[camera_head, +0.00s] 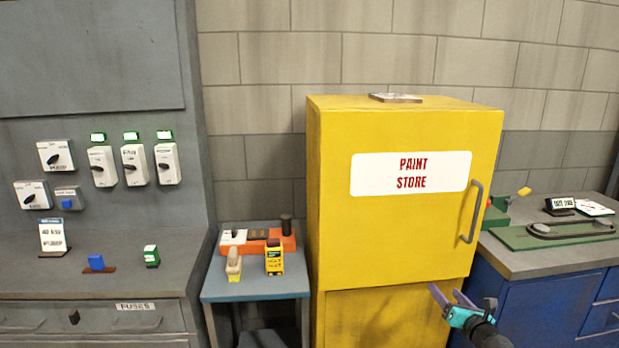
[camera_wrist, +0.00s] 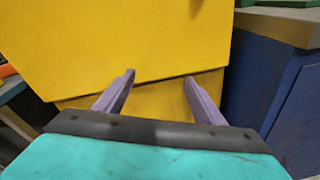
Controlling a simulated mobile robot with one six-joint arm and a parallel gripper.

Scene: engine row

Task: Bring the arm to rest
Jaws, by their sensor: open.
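My gripper (camera_head: 447,294) is at the lower right of the head view, in front of the yellow paint store cabinet (camera_head: 385,230). Its two purple fingers are apart with nothing between them. In the wrist view my gripper (camera_wrist: 158,88) also shows open and empty, with the yellow cabinet (camera_wrist: 130,40) beyond the fingertips. The upper cabinet door looks closed, with a grey handle (camera_head: 472,212) on its right side. I cannot tell the exact gap between the fingertips and the cabinet.
A blue workbench (camera_head: 545,300) with a green tray (camera_head: 520,240) stands right of the cabinet. A small table (camera_head: 255,290) with an orange box (camera_head: 289,242) stands left of it. Further left is a grey fuse bench (camera_head: 60,275) under wall switches. A flat item (camera_head: 396,97) lies on the cabinet.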

